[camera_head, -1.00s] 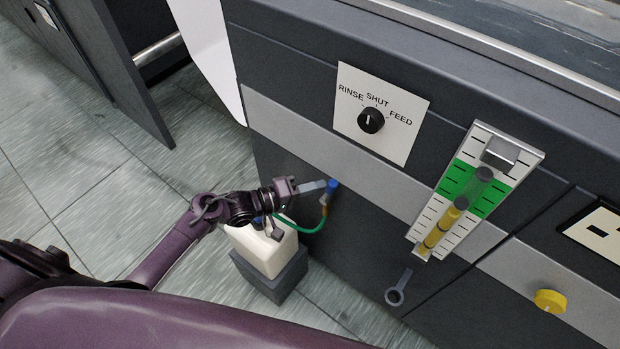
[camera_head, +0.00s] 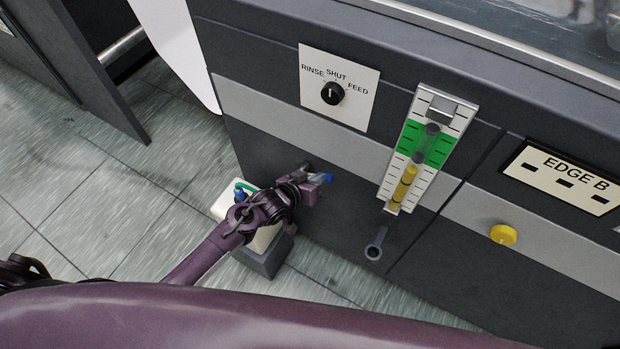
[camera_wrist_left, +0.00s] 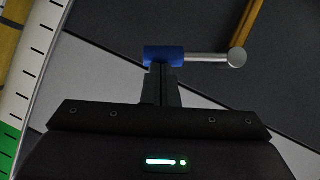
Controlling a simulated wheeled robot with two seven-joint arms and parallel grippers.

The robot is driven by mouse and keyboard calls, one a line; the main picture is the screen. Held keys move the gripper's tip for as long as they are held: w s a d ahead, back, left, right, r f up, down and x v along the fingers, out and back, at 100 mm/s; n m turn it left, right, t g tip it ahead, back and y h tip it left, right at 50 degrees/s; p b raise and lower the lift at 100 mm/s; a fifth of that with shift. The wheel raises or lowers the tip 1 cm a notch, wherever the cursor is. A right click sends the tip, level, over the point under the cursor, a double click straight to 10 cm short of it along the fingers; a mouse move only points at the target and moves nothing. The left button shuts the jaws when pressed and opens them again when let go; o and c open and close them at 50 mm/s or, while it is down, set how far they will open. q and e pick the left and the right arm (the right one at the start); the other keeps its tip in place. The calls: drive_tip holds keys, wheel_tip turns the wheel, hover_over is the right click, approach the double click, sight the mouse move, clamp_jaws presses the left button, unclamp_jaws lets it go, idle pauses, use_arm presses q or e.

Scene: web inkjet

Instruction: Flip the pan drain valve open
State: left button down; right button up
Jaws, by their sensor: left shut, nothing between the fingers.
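The drain valve has a blue handle grip (camera_head: 328,178) on the dark lower panel. In the left wrist view, the blue grip (camera_wrist_left: 164,56) sits on a steel rod (camera_wrist_left: 207,58) that runs sideways to a round end beside a brass pipe (camera_wrist_left: 256,27). My left gripper (camera_head: 318,180) is at the blue grip. In the wrist view its fingers (camera_wrist_left: 160,72) are shut with nothing between them, tips against or just short of the grip; I cannot tell which. My arm hides the valve body in the head view. My right gripper is out of view.
A RINSE/SHUT/FEED knob (camera_head: 332,93) is above. A level gauge (camera_head: 428,150), a grey ring-ended lever (camera_head: 375,245) and a yellow knob (camera_head: 503,235) are to the right.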

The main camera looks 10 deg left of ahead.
use_arm(q)
drive_tip(key=shift+s+d+f+m+y+b, duration=0.1)
drive_tip(key=shift+d+f+m+y+b, duration=0.3)
drive_tip(key=shift+f, duration=0.4)
drive_tip(key=shift+s+d+f+m+y+b, duration=0.1)
drive_tip(key=shift+d+f+m+y+b, duration=0.1)
drive_tip(key=shift+d+f+m+y, duration=0.45)
drive_tip(key=shift+a+f, duration=0.2)
drive_tip(key=shift+f, duration=0.05)
drive_tip(key=shift+r, duration=0.15)
